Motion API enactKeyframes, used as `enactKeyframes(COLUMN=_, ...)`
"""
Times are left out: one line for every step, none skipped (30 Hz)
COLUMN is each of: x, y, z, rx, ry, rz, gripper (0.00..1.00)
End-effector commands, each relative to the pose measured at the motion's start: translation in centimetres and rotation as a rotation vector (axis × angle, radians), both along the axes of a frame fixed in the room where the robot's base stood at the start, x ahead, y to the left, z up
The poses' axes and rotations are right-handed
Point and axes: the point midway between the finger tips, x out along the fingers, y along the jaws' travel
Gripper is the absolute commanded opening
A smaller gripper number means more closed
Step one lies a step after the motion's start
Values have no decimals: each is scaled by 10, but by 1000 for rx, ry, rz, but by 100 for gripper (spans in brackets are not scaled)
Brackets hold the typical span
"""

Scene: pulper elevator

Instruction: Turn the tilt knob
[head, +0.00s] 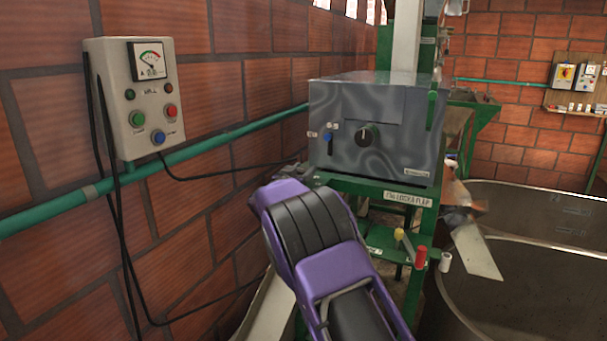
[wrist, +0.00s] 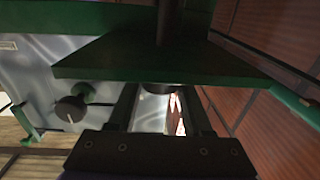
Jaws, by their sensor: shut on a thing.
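My gripper (wrist: 158,98) shows in the wrist view, with one finger on each side of a dark round knob-like part (wrist: 157,88) under a green plate (wrist: 110,62). It is shut on that part, though the contact is in shadow. I cannot tell whether this part is the tilt knob. In the head view my purple arm hides the gripper. A black knob (wrist: 70,108) on a grey panel shows at left in the wrist view.
A control box (head: 118,75) with a meter and coloured buttons hangs on the left brick wall. A green pipe (head: 220,132) runs along this wall. A red-handled crank (head: 420,257) and a large grey tank (head: 540,200) stand to the right of my arm.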

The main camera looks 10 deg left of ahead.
Motion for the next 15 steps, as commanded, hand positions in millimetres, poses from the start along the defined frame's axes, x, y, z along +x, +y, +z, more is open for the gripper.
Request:
enactKeyframes(x=0, y=-1, z=-1, rx=0, ry=-5, rz=23, gripper=0)
enactKeyframes(x=0, y=-1, z=0, rx=-1, ry=-5, rz=35, gripper=0)
enactKeyframes(x=-1, y=0, z=0, rx=1, ry=-4, rz=49, gripper=0)
enactKeyframes(x=-1, y=0, z=0, rx=0, ry=-3, rz=58, gripper=0)
enactKeyframes(x=-1, y=0, z=0, rx=0, ry=-2, rz=64, gripper=0)
enactKeyframes(x=-1, y=0, z=1, rx=1, ry=-1, rz=68, gripper=0)
enactKeyframes(x=-1, y=0, z=1, rx=1, ry=-1, rz=71, gripper=0)
enactKeyframes(x=-1, y=0, z=2, rx=1, ry=0, rz=72, gripper=0)
enactKeyframes(x=-1, y=0, z=2, rx=1, ry=0, rz=72, gripper=0)
enactKeyframes(x=-1, y=0, z=2, rx=1, ry=0, rz=71, gripper=0)
enactKeyframes(x=-1, y=0, z=2, rx=1, ry=0, rz=71, gripper=0)
enactKeyframes(x=-1, y=0, z=2, rx=1, ry=0, rz=71, gripper=0)
enactKeyframes(x=-1, y=0, z=2, rx=1, ry=0, rz=71, gripper=0)
enactKeyframes(x=-1, y=0, z=2, rx=1, ry=0, rz=71, gripper=0)
enactKeyframes(x=-1, y=0, z=2, rx=1, ry=0, rz=71, gripper=55)
